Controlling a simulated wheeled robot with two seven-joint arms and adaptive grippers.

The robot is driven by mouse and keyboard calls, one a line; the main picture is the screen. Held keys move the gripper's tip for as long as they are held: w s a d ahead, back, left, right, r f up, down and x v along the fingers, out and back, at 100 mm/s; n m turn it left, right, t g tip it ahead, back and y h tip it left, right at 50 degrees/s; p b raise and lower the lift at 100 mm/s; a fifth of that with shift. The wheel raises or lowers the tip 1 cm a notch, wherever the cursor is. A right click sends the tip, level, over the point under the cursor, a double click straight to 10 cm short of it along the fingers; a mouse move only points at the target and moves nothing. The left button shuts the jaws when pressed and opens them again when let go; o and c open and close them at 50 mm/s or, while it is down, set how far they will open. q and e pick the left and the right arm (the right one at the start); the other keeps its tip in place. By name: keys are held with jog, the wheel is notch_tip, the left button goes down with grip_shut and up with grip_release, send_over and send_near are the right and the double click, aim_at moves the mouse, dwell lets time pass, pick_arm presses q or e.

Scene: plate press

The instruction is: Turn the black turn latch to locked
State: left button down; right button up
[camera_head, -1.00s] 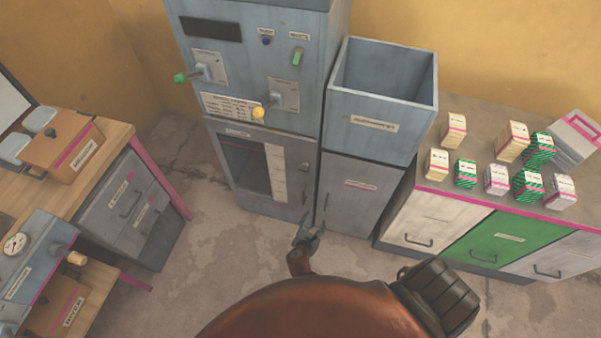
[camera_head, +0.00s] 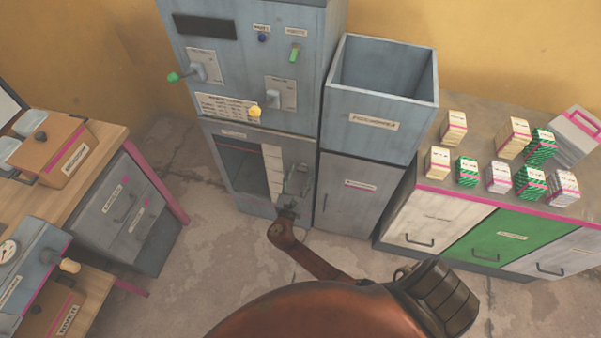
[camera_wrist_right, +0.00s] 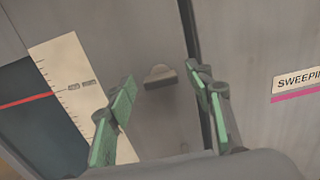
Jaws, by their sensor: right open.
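In the right wrist view, a small turn latch (camera_wrist_right: 160,76) sits on the grey lower door (camera_wrist_right: 145,30) of the press cabinet. It shows as a dark, nearly level bar below a paler rounded plate. My right gripper (camera_wrist_right: 160,90) is open, with a green-padded finger on each side of the latch in the picture and nothing between them. I cannot tell how far the fingertips are from the door. In the head view my right gripper (camera_head: 298,180) is in front of the lower door's right side and hides the latch. My left gripper is not in view.
The press cabinet (camera_head: 225,75) carries a green-knobbed lever (camera_head: 174,77) and a yellow-knobbed lever (camera_head: 255,111). A grey bin cabinet (camera_head: 362,195) stands close on its right. A counter (camera_head: 435,185) with several small boxes is farther right. A wooden desk (camera_head: 105,140) is at left.

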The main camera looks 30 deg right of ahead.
jog(key=shift+w+d, duration=0.2)
jog(key=shift+c, duration=0.4)
jog(key=c, duration=1.1)
